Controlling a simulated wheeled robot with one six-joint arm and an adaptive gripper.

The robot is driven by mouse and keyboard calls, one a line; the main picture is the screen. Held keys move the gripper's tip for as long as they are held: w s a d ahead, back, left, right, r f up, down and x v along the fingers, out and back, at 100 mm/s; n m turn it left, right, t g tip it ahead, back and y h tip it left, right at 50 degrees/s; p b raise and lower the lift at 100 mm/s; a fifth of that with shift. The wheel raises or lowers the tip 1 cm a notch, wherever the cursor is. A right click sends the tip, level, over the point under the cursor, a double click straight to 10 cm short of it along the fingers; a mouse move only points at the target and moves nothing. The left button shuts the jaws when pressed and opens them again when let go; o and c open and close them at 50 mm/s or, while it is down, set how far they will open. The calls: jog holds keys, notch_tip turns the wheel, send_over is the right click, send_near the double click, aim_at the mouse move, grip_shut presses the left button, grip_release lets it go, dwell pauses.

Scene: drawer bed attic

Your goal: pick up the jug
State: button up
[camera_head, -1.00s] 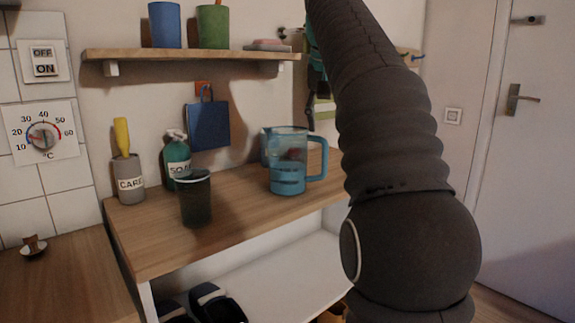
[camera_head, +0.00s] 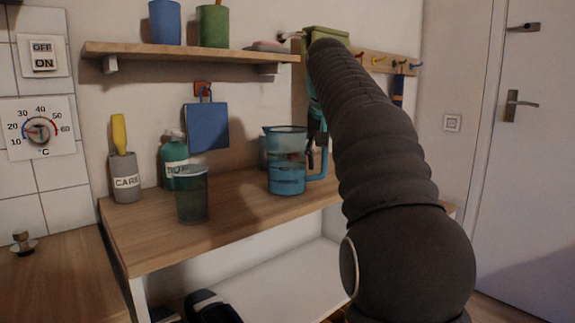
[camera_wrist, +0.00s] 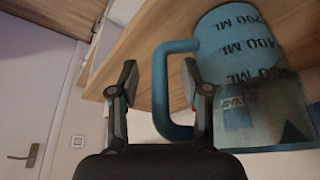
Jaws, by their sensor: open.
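The jug (camera_head: 287,172) is a clear blue measuring jug with a blue handle on its right side. It stands upright on the wooden shelf top in the head view. In the wrist view the jug (camera_wrist: 255,85) fills the right side, with volume marks on it. My gripper (camera_wrist: 158,78) is open, with its fingers on either side of the handle (camera_wrist: 160,100) in that view. I cannot tell whether a finger touches it. In the head view my gripper (camera_head: 317,150) is beside the jug's handle, partly hidden by my arm.
A dark green cup (camera_head: 192,194) stands left of the jug on the wooden top (camera_head: 235,210). A soap bottle (camera_head: 174,155) and a grey CARE container (camera_head: 125,178) stand further left. A wall shelf (camera_head: 190,52) with cups hangs above. Another cup is partly hidden behind the jug.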

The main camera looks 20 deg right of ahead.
grip_shut()
jog(key=shift+r, duration=0.1)
